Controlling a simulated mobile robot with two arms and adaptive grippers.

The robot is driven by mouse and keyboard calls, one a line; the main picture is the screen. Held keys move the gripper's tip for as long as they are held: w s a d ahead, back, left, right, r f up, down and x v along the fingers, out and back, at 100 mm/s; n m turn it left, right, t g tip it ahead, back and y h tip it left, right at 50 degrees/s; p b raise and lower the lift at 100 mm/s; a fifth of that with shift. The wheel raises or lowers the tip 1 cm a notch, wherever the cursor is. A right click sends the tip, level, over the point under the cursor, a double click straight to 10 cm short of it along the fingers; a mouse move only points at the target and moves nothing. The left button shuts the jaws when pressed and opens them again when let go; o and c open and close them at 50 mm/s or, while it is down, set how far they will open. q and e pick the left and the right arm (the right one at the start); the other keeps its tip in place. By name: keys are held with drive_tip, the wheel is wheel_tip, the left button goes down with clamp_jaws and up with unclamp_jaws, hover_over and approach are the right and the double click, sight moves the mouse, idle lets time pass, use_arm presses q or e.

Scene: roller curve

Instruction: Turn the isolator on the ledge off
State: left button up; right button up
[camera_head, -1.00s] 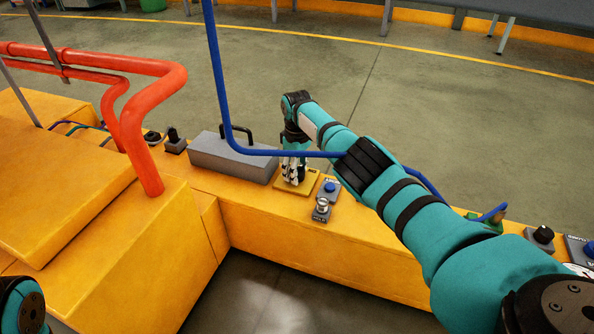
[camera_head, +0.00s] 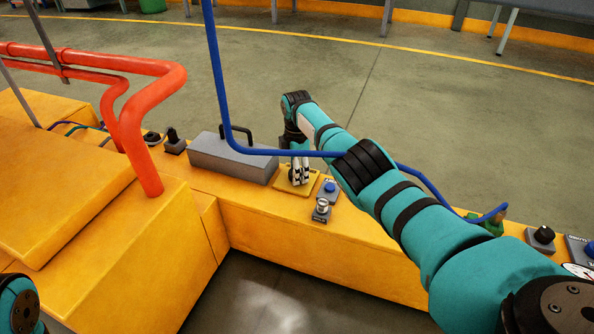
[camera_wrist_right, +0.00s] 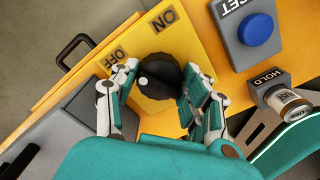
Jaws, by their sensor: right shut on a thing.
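The isolator is a yellow plate (camera_head: 290,188) with a black rotary knob on the ledge (camera_head: 250,208). In the right wrist view the black knob (camera_wrist_right: 163,72) sits on the yellow plate (camera_wrist_right: 200,48), with ON printed above it and OFF at its upper left. A small white mark shows on the knob's left side; I cannot tell its exact setting. My right gripper (camera_wrist_right: 160,80) is shut on the knob, a finger on either side. It also shows over the plate in the head view (camera_head: 300,172). My left gripper is out of view.
A grey box with a black handle (camera_head: 232,158) is close on the left. A blue pipe (camera_head: 215,70) crosses near my right arm. Red pipes (camera_head: 150,165) stand further left.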

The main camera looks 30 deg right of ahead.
drive_tip(key=shift+n, duration=2)
drive_tip(key=o, duration=1.2)
drive_tip(key=shift+c, duration=0.2)
wheel_tip(320, 180, up, 12)
